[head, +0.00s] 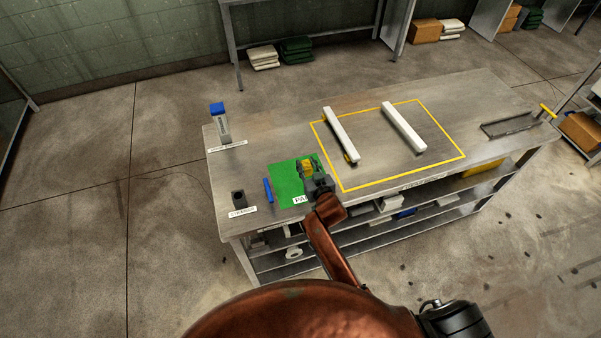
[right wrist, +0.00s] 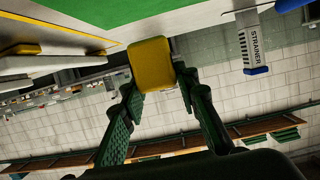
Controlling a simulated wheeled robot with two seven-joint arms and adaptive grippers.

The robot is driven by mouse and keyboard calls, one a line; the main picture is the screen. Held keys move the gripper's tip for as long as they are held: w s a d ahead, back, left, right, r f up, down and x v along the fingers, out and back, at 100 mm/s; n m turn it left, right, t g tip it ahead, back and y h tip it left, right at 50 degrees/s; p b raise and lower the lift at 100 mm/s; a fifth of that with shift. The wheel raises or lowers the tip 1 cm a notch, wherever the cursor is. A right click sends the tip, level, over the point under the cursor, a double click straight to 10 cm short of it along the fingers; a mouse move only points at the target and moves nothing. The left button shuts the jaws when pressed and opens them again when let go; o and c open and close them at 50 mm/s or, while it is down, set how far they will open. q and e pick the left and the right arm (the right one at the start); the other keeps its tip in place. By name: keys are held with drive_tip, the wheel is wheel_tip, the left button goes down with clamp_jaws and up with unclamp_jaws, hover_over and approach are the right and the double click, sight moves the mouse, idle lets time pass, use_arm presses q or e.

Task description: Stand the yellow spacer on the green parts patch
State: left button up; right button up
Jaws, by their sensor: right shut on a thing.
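The yellow spacer (head: 308,166) is held in my right gripper (head: 312,174), over the green parts patch (head: 285,178) in the head view. In the right wrist view the yellow spacer (right wrist: 152,63) sits between the fingertips of my right gripper (right wrist: 160,86), which is shut on it. The green parts patch (right wrist: 105,10) shows at the top of that view, beyond the spacer. I cannot tell whether the spacer touches the patch. The gripper hides part of the patch and its label in the head view. My left gripper is not in view.
A dark block (head: 239,199) and a blue-topped strainer (head: 220,122) stand further left. Two white bars (head: 403,127) lie in the yellow-outlined area on the right. A dark tray (head: 508,124) is at the far right.

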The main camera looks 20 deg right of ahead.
drive_tip(key=f, duration=0.1)
drive_tip(key=w+a+f, duration=0.1)
drive_tip(key=a, duration=0.1)
drive_tip(key=shift+w+f, duration=0.25)
drive_tip(key=shift+f, duration=0.15)
drive_tip(key=shift+w+f+b, duration=0.1)
drive_tip(key=shift+f+b, duration=0.45)
drive_tip(key=shift+f, duration=1.05)
drive_tip(key=shift+f, duration=0.1)
drive_tip(key=o, duration=1.1)
drive_tip(key=shift+o, duration=0.2)
drive_tip(key=p+v, duration=0.1)
drive_tip(key=v, duration=1.1)
